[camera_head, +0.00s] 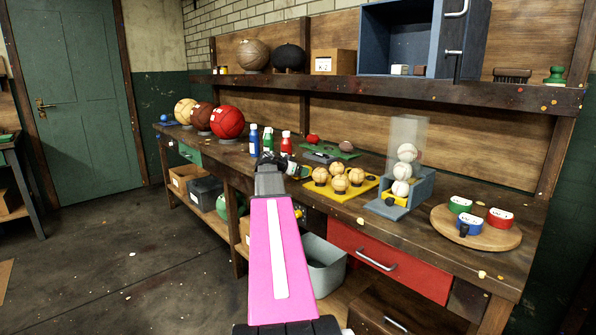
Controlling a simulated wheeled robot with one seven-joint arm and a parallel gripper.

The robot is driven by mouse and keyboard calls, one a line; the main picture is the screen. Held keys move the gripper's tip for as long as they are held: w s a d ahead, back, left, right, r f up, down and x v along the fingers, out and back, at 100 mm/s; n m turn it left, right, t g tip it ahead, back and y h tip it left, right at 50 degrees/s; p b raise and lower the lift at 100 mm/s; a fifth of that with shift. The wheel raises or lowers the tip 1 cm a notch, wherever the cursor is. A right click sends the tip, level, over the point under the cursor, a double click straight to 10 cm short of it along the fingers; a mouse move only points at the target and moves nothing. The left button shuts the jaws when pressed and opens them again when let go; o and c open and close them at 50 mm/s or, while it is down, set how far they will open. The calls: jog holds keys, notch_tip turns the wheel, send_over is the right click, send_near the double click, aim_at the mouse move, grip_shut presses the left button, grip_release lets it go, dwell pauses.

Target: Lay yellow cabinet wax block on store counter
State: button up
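An open blue-grey cabinet (372,40) stands on the upper shelf, its dark door (464,40) swung out to the right. Inside, on its floor, sit small blocks: a pale one (396,70) and a darker one (419,70). They are too small to tell which is the yellow wax block. The wooden counter (345,205) runs below the shelf and holds many things. My gripper (290,168) is over the counter's front edge by the bottles, well below and left of the cabinet. Its fingers are small and partly hidden by my arm.
Bottles (254,140), a yellow ball tray (345,205), a clear ball dispenser (408,140) and a round board with cups (475,232) crowd the counter. Large balls (227,122) stand at its left. A red drawer (385,262) is under the counter. The floor at left is open.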

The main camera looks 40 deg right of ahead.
jog(key=shift+r, duration=0.15)
jog(key=v, duration=1.2)
jog(key=s+a+f+n+y, duration=0.1)
jog(key=a+f+n+y, duration=0.7)
jog(key=a+f, duration=1.35)
jog(key=s+a+f+n+y, duration=0.1)
jog(key=s+a+f+n, duration=0.2)
jog(key=a+f, duration=0.2)
jog(key=s+a+f+n+y, duration=0.2)
jog(key=s+a+f+n, duration=0.1)
jog(key=a, duration=0.5)
jog(key=s+a+f+n+g+y, duration=0.1)
jog(key=s+a+f+n+y, duration=0.1)
jog(key=a+f, duration=0.5)
jog(key=shift+s+f+n, duration=0.5)
jog(key=shift+s, duration=0.7)
